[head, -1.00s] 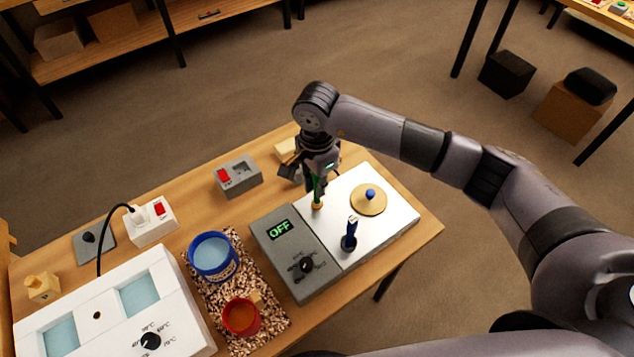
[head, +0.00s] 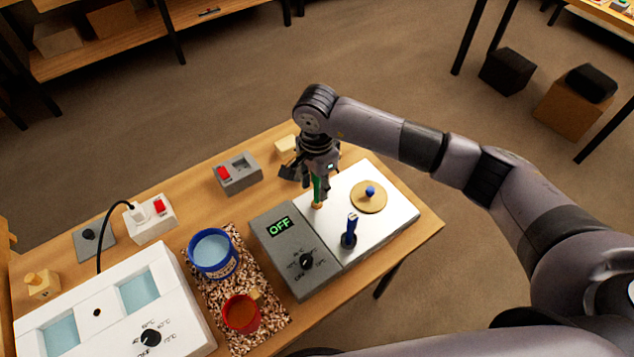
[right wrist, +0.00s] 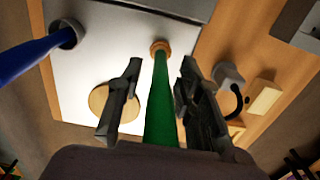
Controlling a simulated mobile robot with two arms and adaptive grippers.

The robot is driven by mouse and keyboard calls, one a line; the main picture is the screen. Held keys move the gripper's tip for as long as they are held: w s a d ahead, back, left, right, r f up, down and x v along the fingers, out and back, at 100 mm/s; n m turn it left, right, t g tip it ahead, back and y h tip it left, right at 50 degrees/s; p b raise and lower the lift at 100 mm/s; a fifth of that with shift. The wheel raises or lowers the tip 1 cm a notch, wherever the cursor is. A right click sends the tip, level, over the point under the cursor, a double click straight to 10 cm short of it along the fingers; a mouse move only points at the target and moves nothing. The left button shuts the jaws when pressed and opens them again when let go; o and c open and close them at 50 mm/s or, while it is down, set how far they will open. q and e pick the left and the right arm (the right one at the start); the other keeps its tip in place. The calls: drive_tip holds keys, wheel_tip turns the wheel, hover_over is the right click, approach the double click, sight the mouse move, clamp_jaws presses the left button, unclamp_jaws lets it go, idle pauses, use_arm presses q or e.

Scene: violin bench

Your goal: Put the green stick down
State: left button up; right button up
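The green stick (head: 317,188) stands upright with its lower end at a small orange-brown holder (head: 317,205) on the white plate (head: 385,230). In the right wrist view the green stick (right wrist: 161,105) runs between my fingers to the holder (right wrist: 160,47). My right gripper (head: 318,182) is around the stick's upper part. In the right wrist view the gripper (right wrist: 158,95) is open, with a gap on each side of the stick. The stick's top is hidden by the gripper. My left gripper is not in view.
A blue stick (head: 351,228) stands in a dark holder nearby, with a round tan disc (head: 369,198) behind it. The grey control box (head: 290,262) reads OFF. A blue pot (head: 214,255) and red pot (head: 241,314) stand on a speckled mat to the left.

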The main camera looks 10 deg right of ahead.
drive_tip(key=shift+r, duration=0.1)
drive_tip(key=shift+r, duration=0.2)
wheel_tip(320, 180, up, 11)
drive_tip(key=b, duration=0.3)
drive_tip(key=shift+f, duration=0.15)
drive_tip(key=shift+r, duration=0.55)
drive_tip(key=shift+f, duration=0.1)
